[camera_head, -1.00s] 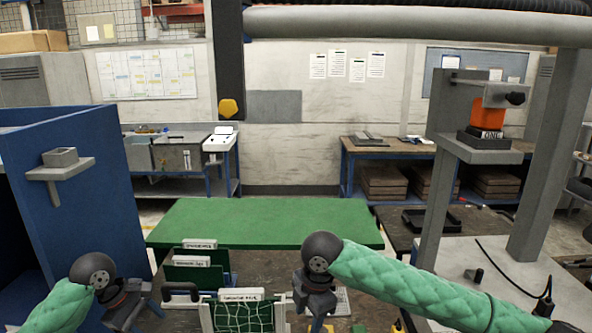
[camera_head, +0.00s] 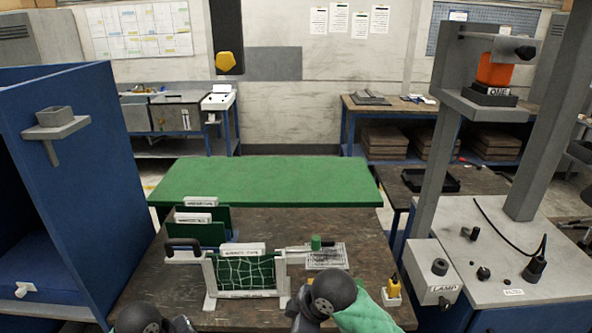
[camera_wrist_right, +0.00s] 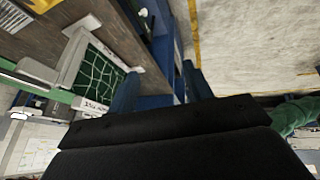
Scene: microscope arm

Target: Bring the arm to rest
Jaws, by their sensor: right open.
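A dark hanging arm (camera_head: 225,25) comes down from the top edge in the head view, with a yellow knob (camera_head: 229,62) at its lower end. What it hangs from is out of view. A grey bracket (camera_head: 56,130) with a small block-shaped top is on the blue cabinet at left. A grey shelf (camera_head: 487,105) on the right post carries an orange block on a dark base with a "ONE" label. My right gripper (camera_head: 300,318) is low in front of the workbench, open and empty. My left gripper (camera_head: 182,325) is mostly cut off at the bottom edge. Neither touches the arm.
The workbench (camera_head: 345,225) holds green file holders (camera_head: 196,232), a netted frame (camera_head: 247,272) and a small green-topped item (camera_head: 316,243). A grey lamp box (camera_head: 437,272) and upright posts stand at right. Space above the green table (camera_head: 270,182) is clear.

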